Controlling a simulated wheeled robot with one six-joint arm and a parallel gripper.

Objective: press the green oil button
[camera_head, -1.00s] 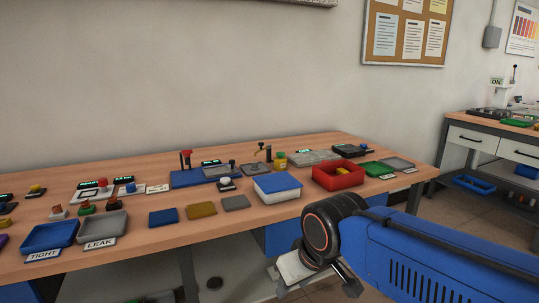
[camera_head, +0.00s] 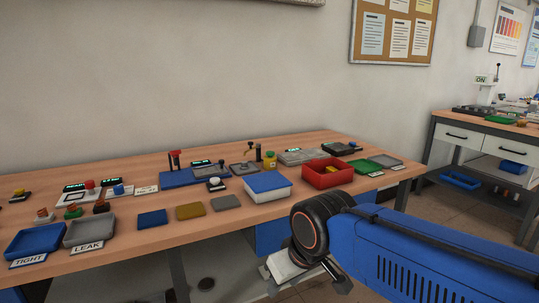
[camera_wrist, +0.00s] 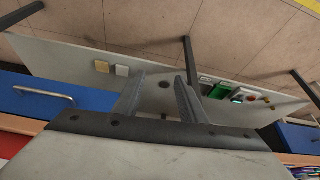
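No button clearly marked as oil is readable. A small yellow container with a green top (camera_head: 269,158) stands near the back of the wooden bench in the head view; I cannot tell whether that top is the oil button. My gripper (camera_wrist: 157,98) is open and empty in the wrist view, its two dark fingers apart. It points down past the bench front, over a pale lower shelf (camera_wrist: 90,58) and the floor. In the head view my arm hangs in front of the bench, well short of the yellow container.
The bench (camera_head: 145,234) carries a red bin (camera_head: 320,178), a blue-lidded box (camera_head: 267,185), a blue tray (camera_head: 36,241), a grey tray (camera_head: 89,231), coloured pads and small devices. A second workbench (camera_head: 470,131) stands at the right, with floor between.

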